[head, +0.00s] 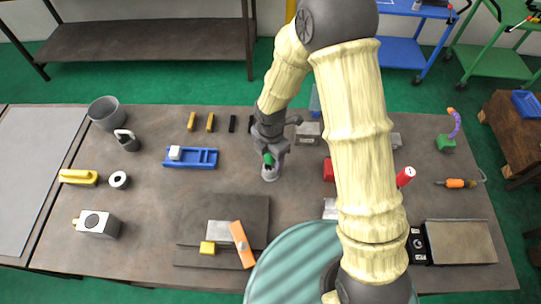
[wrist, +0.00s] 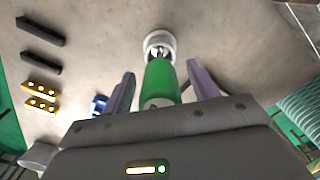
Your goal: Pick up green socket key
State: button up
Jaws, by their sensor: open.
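The green socket key (wrist: 161,82) shows in the wrist view as a green cylinder, between the two purple-grey fingers of my gripper (wrist: 163,88). The fingers are open, with a gap on each side of the green part. A pale round holder (wrist: 160,42) is at the key's far end; I cannot tell how deep the key sits in it. In the head view, the green key (head: 268,159) is a small patch below my gripper (head: 270,152), above the grey cup-like holder (head: 270,173). My gripper partly hides it.
On the bench (head: 140,205), black and yellow jaws (head: 210,122) lie behind left of my gripper. A dark plate (head: 195,212) with an orange-handled tool (head: 241,244) is in front. Grey blocks (head: 307,133) stand to the right.

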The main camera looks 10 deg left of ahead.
jog(key=c, duration=1.2)
notch_tip(320, 180, up, 10)
jog(key=shift+f+b, duration=0.1)
jog(key=shift+b, duration=0.5)
jog(key=shift+w, duration=0.15)
jog(key=shift+s, duration=0.2)
